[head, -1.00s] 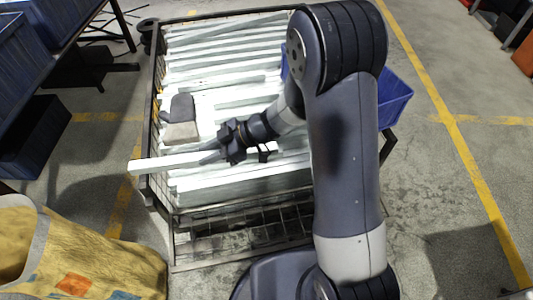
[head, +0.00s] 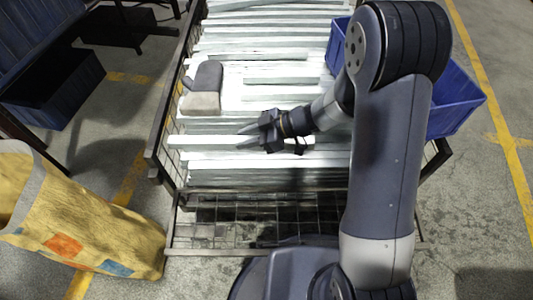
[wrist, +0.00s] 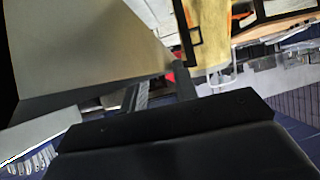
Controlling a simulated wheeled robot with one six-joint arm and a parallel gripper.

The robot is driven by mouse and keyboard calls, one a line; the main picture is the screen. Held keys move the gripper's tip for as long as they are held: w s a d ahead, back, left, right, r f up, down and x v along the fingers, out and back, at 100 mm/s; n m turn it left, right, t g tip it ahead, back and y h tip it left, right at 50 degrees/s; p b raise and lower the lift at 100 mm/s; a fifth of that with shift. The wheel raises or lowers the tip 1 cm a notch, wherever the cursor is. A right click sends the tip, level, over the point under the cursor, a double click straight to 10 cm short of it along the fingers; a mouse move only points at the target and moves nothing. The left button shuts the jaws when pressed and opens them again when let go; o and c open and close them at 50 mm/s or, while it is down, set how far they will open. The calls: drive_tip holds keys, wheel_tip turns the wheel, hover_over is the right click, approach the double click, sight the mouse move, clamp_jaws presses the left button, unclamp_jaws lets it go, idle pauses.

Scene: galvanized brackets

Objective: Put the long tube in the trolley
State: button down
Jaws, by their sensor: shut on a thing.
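The trolley (head: 160,150) is a dark wire-mesh cage filled with rows of long pale metal pieces. My gripper (head: 241,138) is over its front half, reaching in from the right, shut on a long pale tube (head: 200,141). The tube lies crosswise, roughly parallel to the rows, with its left end just inside the left rim in the picture. I cannot tell whether it touches the pieces below.
A grey and beige object (head: 205,85) sits on the rows behind my gripper. Blue bins (head: 455,100) stand at the trolley's right. Floor at the right is clear.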

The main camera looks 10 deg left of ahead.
sight(249, 162)
wheel_tip(249, 162, down, 8)
drive_tip(key=b, duration=0.4)
drive_tip(key=shift+f, duration=0.25)
drive_tip(key=shift+r, duration=0.1)
drive_tip(key=c, duration=1.4)
unclamp_jaws()
drive_tip(key=shift+o, duration=0.2)
drive_tip(key=p+v, duration=0.3)
drive_tip(key=v, duration=0.3)
drive_tip(key=shift+w+d+r, duration=0.1)
drive_tip(key=shift+d+r, duration=0.05)
drive_tip(key=shift+r, duration=0.05)
drive_tip(key=shift+d+r, duration=0.1)
drive_tip(key=shift+d, duration=0.4)
